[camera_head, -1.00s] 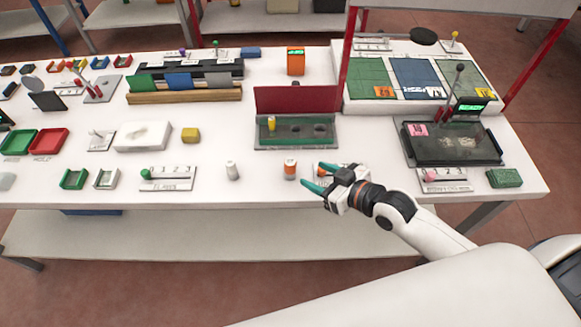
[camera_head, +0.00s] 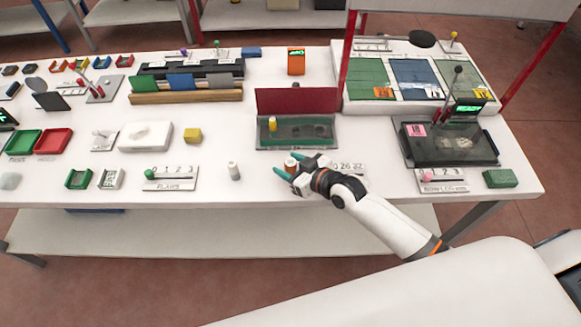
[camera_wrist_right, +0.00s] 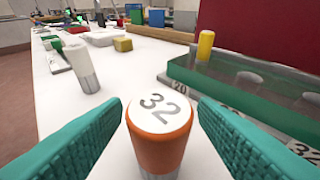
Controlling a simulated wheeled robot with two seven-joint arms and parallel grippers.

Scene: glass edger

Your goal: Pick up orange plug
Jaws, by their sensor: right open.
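The orange plug (camera_wrist_right: 160,140) stands upright on the white table, with a white top marked 32. In the right wrist view it is between the two teal fingers of my right gripper (camera_wrist_right: 160,135), with a visible gap at each side. In the head view my right gripper (camera_head: 288,172) is open around the orange plug (camera_head: 290,162), which is partly hidden by the fingers. My left gripper is not in view.
A white plug (camera_head: 233,171) stands to the left. Behind is a green plug holder (camera_head: 296,143) with a yellow plug (camera_head: 272,124) in it and a red panel (camera_head: 296,100). A number plate (camera_head: 350,168) lies just right of the gripper.

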